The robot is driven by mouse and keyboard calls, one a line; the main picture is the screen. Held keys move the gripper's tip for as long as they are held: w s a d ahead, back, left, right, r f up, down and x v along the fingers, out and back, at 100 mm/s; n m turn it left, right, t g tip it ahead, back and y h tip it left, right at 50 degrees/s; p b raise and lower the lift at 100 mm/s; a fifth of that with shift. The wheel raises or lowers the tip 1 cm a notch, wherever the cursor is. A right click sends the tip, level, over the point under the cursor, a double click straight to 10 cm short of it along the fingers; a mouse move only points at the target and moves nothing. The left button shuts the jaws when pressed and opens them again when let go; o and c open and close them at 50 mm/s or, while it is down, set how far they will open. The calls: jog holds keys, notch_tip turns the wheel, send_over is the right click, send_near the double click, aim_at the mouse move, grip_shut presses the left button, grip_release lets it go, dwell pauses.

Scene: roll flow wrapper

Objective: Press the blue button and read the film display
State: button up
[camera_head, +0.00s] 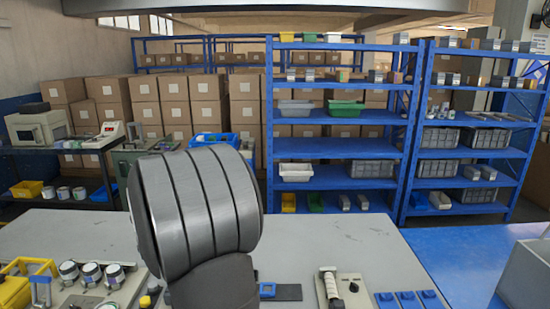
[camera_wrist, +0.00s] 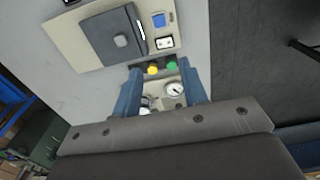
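In the wrist view my gripper (camera_wrist: 160,67) is open, its two blue fingers apart with nothing held between them. A yellow button (camera_wrist: 152,70) and a green button (camera_wrist: 171,66) show between the fingertips; I cannot tell whether they touch. I cannot tell whether the blue square is a button or a screen, and the display is too small to read. In the head view my arm hides the gripper.
A round gauge (camera_wrist: 174,89) sits between the fingers. In the head view, the grey table (camera_head: 340,240) has a beige unit with a white roller (camera_head: 330,285) and several blue pieces (camera_head: 408,299) at front right. Jars (camera_head: 90,271) stand at left. Blue shelves (camera_head: 335,148) stand behind.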

grip_shut()
dwell(1.2)
